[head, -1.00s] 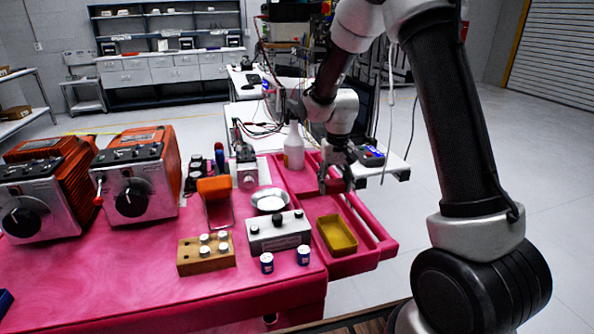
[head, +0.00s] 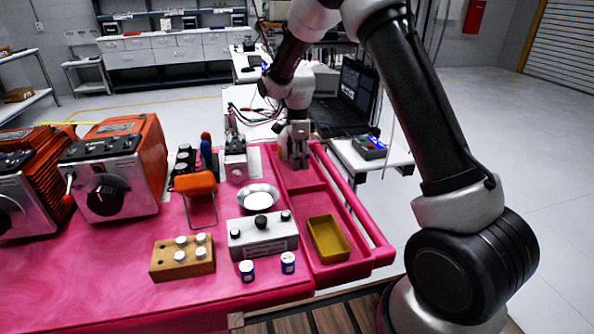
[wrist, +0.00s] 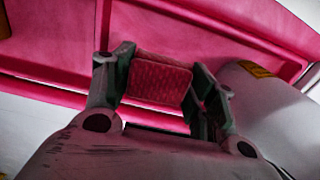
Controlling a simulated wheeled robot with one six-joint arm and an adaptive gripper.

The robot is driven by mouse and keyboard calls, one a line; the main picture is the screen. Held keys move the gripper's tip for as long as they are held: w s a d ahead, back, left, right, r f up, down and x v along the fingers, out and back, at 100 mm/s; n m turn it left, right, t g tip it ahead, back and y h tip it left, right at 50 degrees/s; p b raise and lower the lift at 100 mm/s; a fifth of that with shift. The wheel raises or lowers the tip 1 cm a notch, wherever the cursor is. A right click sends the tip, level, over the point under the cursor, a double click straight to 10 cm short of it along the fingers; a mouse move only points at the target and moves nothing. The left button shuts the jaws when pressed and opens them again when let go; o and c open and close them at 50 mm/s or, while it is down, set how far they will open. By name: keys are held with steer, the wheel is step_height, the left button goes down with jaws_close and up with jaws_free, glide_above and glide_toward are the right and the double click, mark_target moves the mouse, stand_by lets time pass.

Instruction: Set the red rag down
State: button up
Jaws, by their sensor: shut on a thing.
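The red rag (wrist: 158,79) shows in the wrist view as a small textured red block between the two fingers. My gripper (wrist: 161,72) is shut on it. In the head view my gripper (head: 300,162) points down at the far end of the pink tray (head: 362,218), on the right side of the pink bench. The rag cannot be made out there against the fingers and the pink surface. In the wrist view the pink tray (wrist: 215,32) lies behind the rag; I cannot tell whether they touch.
A white bottle (wrist: 262,105) stands close to the right finger in the wrist view; my gripper mostly hides it in the head view. A yellow bin (head: 328,239) sits in the tray's near part. A metal dish (head: 258,199) and grey box (head: 262,236) stand left of the tray.

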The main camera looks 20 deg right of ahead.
mark_target(298, 178)
steer(key=shift+f, duration=2.5)
steer(key=shift+f, duration=0.15)
steer(key=o, duration=1)
